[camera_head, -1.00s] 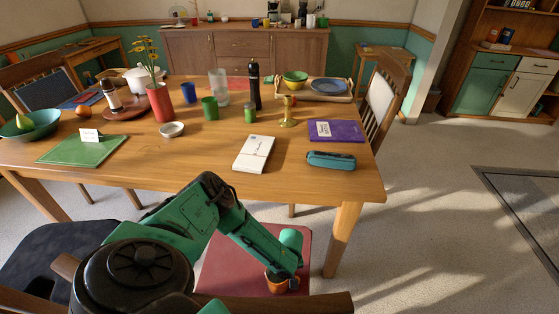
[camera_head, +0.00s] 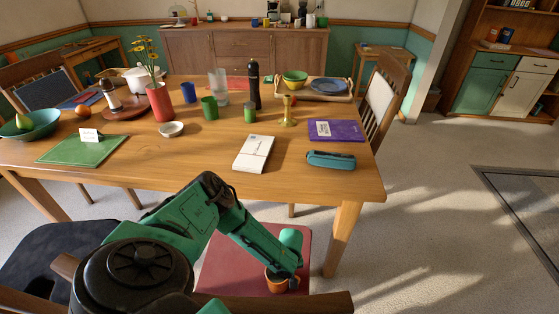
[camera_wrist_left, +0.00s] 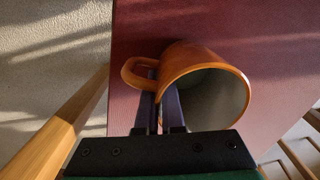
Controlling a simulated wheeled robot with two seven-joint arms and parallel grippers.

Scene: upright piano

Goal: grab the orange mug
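The orange mug (camera_head: 272,284) is on the red seat of a chair, low in the head view, partly hidden by my left arm's end. In the left wrist view the mug (camera_wrist_left: 200,62) lies with its dark opening towards the camera and its handle to the left. My left gripper (camera_wrist_left: 160,98) is at the handle side of the rim. The fingertips are partly hidden by the mug. My right gripper is in neither view.
The red seat (camera_head: 240,255) is under the wooden table (camera_head: 200,172)'s near edge. A wooden chair rail (camera_head: 320,303) runs close in front of the mug. The table holds a white box (camera_head: 254,154), a teal case (camera_head: 330,160), cups and a vase. Open floor is at right.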

